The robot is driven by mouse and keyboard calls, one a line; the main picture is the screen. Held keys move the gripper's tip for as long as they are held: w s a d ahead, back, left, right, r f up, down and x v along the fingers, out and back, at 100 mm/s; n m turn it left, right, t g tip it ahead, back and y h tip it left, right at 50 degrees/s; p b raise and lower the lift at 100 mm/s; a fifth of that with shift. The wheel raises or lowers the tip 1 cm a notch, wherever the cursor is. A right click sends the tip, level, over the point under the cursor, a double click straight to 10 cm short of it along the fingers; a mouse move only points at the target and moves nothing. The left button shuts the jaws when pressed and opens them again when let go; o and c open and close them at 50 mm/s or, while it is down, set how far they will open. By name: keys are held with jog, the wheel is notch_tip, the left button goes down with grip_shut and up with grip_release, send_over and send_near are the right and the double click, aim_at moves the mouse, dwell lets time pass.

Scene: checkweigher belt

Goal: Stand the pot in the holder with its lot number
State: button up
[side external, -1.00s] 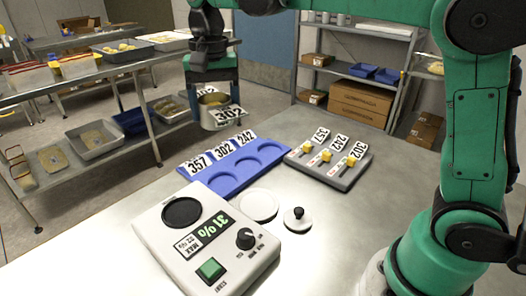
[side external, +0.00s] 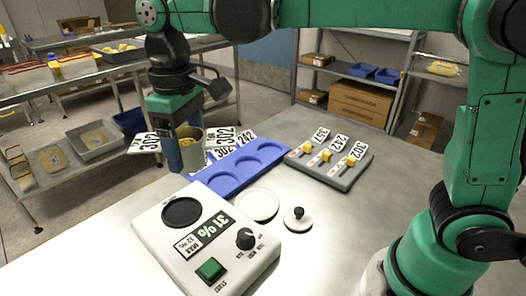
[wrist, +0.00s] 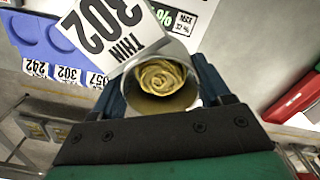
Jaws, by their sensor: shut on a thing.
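My gripper (side external: 188,152) is shut on the pot (side external: 190,148), a grey-beige cup, and holds it at the far left end of the blue holder. In the wrist view, the pot (wrist: 165,95) has a coiled yellow filling and a white card reading 302 and THIN (wrist: 108,28). The blue holder (side external: 268,170) has three round recesses, with number cards along its back edge; 302 and 242 read clearly, and the 357 card's place is hidden behind the pot. In the wrist view, the holder (wrist: 40,38) lies left of the pot, its cards reading 242, 302, 357.
A white meter (side external: 205,240) reading 31 % with MAX 32 % stands in front of the holder. A white disc (side external: 258,204) and a black-knobbed white lid (side external: 298,218) lie beside it. A grey block (side external: 335,170) with yellow levers and cards 357, 242, 302 is right.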

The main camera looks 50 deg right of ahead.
jog(key=s+a+r+n, duration=0.1)
jog(key=s+a+n, duration=0.35)
jog(key=a, duration=0.45)
jog(key=s+a+r+n, duration=0.1)
jog(key=s+a+n, duration=0.4)
jog(key=a, duration=0.4)
jog(key=shift+m, duration=0.65)
jog(key=f, duration=0.6)
jog(key=s+f, duration=0.1)
jog(key=f, duration=1.3)
jog(key=shift+s+f, duration=0.2)
jog(key=shift+s, duration=0.05)
jog(key=shift+f, duration=0.15)
jog(key=o, duration=1.4)
jog(key=shift+c, duration=0.2)
